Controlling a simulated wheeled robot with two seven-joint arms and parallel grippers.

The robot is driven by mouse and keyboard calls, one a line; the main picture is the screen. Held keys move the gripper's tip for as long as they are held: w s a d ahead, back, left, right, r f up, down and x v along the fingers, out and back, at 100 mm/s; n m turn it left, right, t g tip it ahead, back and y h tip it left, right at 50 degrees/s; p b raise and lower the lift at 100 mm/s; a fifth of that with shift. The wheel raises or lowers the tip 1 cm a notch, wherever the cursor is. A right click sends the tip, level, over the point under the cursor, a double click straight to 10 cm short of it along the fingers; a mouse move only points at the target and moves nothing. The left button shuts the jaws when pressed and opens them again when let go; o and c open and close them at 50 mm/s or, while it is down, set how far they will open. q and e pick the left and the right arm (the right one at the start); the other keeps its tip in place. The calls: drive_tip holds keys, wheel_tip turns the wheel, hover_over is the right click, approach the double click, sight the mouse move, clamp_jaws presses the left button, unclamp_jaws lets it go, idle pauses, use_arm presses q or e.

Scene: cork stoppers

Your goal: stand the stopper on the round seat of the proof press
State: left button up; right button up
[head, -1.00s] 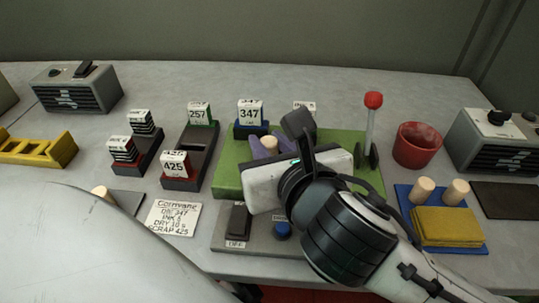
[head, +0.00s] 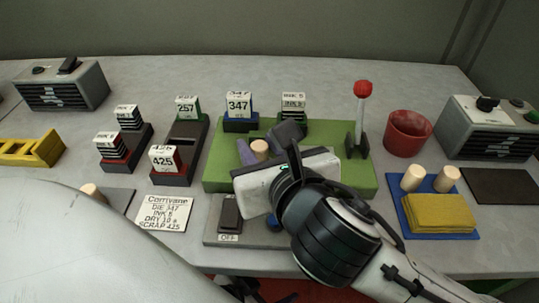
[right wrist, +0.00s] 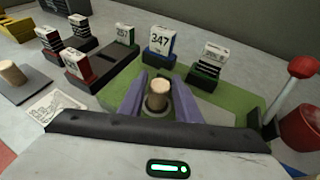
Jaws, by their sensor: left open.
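The pale cork stopper (head: 260,148) is upright between the purple fingers of my right gripper (right wrist: 160,90), over the green proof press (head: 345,180). In the right wrist view the stopper (right wrist: 158,92) looks pinched between the fingertips, with a grey round seat (right wrist: 156,112) around its lower part. I cannot tell whether its base touches the seat. In the head view my right gripper's body covers the front of the press. My left gripper (head: 245,288) is at the bottom edge, mostly cut off and behind my left arm, open and away from the press.
A red-knobbed lever (head: 363,95) rises at the press's right, near a red cup (head: 408,133). Numbered blocks stand behind and left. A blue tray (head: 400,222) holds a yellow sponge (head: 440,213) and two stoppers (head: 446,179). Another stopper (head: 91,191) stands at left.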

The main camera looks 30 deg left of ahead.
drive_tip(key=v, duration=1.1)
drive_tip(key=shift+s+d+p, duration=0.2)
drive_tip(key=shift+d+p, duration=0.15)
drive_tip(key=shift+p, duration=0.1)
drive_tip(key=shift+r, duration=0.15)
